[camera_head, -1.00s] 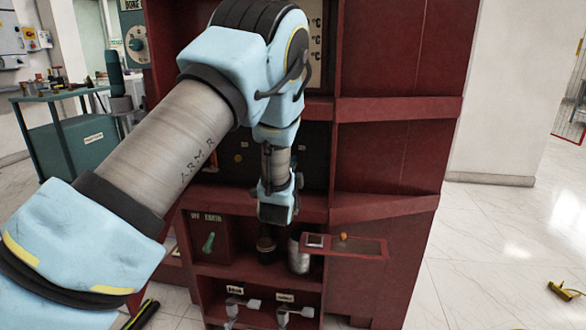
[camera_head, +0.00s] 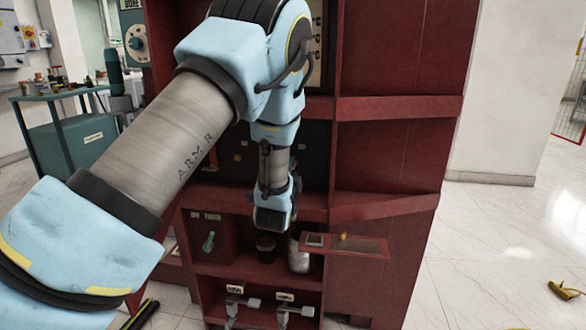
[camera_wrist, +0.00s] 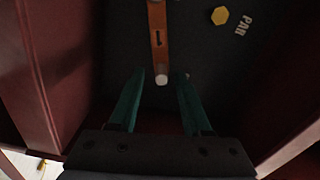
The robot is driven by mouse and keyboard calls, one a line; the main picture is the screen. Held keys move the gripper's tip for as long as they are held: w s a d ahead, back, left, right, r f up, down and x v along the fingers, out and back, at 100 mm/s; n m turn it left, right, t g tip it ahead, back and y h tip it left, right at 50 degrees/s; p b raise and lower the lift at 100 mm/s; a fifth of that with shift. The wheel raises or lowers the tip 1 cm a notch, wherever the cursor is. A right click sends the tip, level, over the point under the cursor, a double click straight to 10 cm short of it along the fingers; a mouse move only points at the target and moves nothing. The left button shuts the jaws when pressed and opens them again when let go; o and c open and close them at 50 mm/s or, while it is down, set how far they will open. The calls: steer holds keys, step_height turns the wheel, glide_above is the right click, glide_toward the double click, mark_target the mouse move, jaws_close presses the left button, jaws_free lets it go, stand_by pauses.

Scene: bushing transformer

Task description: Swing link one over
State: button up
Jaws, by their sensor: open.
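An orange-brown link bar (camera_wrist: 157,35) with small dark lettering runs down from the top of the wrist view against a dark panel. I cannot read a number on it. Its lower end carries a pale round knob (camera_wrist: 162,78). My gripper (camera_wrist: 161,74) has two teal fingers spread apart, one on each side of the knob, with gaps on both sides. I cannot tell the depth between the fingertips and the knob. In the head view, an orange bar (camera_head: 212,158) shows partly behind my arm, and my fingers are hidden.
A yellow hexagon (camera_wrist: 220,16) and lettering beginning "PAR" lie right of the bar. Red cabinet walls (camera_wrist: 35,75) flank the recess. Below, the head view shows a dark cup (camera_head: 265,248), a pale cylinder (camera_head: 299,252), a projecting red shelf (camera_head: 365,247) and a green lever (camera_head: 208,241).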

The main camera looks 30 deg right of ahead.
steer(key=v, duration=0.8)
steer(key=shift+a+b, duration=0.2)
steer(key=shift+b, duration=0.15)
steer(key=shift+s, duration=0.15)
